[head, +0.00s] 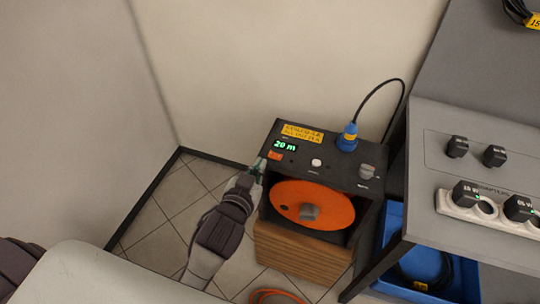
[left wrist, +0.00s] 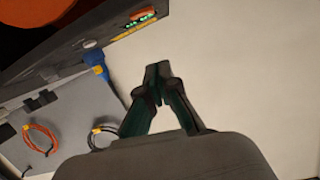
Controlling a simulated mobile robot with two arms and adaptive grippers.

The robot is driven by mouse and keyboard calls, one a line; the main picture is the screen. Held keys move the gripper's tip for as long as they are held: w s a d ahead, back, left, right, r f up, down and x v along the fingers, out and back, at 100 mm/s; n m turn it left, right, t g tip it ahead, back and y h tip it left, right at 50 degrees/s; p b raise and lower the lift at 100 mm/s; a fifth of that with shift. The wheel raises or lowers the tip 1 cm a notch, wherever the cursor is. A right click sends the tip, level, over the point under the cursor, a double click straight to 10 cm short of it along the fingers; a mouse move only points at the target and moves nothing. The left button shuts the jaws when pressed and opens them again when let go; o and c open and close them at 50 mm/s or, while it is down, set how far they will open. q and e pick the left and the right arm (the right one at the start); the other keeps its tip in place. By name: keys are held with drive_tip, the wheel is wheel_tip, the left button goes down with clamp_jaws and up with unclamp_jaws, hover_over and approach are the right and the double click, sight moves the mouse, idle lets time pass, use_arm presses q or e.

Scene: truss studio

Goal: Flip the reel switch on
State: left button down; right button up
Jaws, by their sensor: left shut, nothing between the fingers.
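The reel unit (head: 330,160) is a dark box with an orange drum (head: 335,208) in its front. Its top panel has a green display (head: 284,145) reading "20 m". A small orange-red piece (head: 275,156), which looks like the switch, sits just below the display; its position is too small to tell. My left gripper (head: 260,165) is shut and empty, with its tips at the panel's left edge, close to the orange-red piece. I cannot tell if they touch. In the left wrist view the shut fingers (left wrist: 158,78) show against the pale wall. My right gripper is out of view.
A blue plug (head: 347,138) with a black cable stands on the panel's back right, with a white button (head: 316,163) and a grey knob (head: 366,172) nearby. A grey bench (head: 480,145) with a power strip (head: 465,211) stands right. A blue crate (head: 455,285) sits below it.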

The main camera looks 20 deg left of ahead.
use_arm(q)
drive_tip(key=shift+w, duration=0.15)
drive_tip(key=p, duration=0.1)
hover_over(269, 162)
drive_tip(key=shift+s+d+f, duration=0.1)
drive_tip(key=shift+d+f, duration=0.05)
drive_tip(key=shift+f, duration=0.4)
drive_tip(key=shift+s+d+f, duration=0.1)
drive_tip(key=shift+f, duration=0.45)
drive_tip(key=shift+w+a+f, duration=0.1)
drive_tip(key=shift+w+f, duration=0.1)
drive_tip(key=shift+f, duration=0.45)
drive_tip(key=shift+w+a+f, duration=0.1)
drive_tip(key=shift+w+f, duration=0.1)
drive_tip(key=shift+f, duration=1.3)
drive_tip(key=shift+s, duration=0.1)
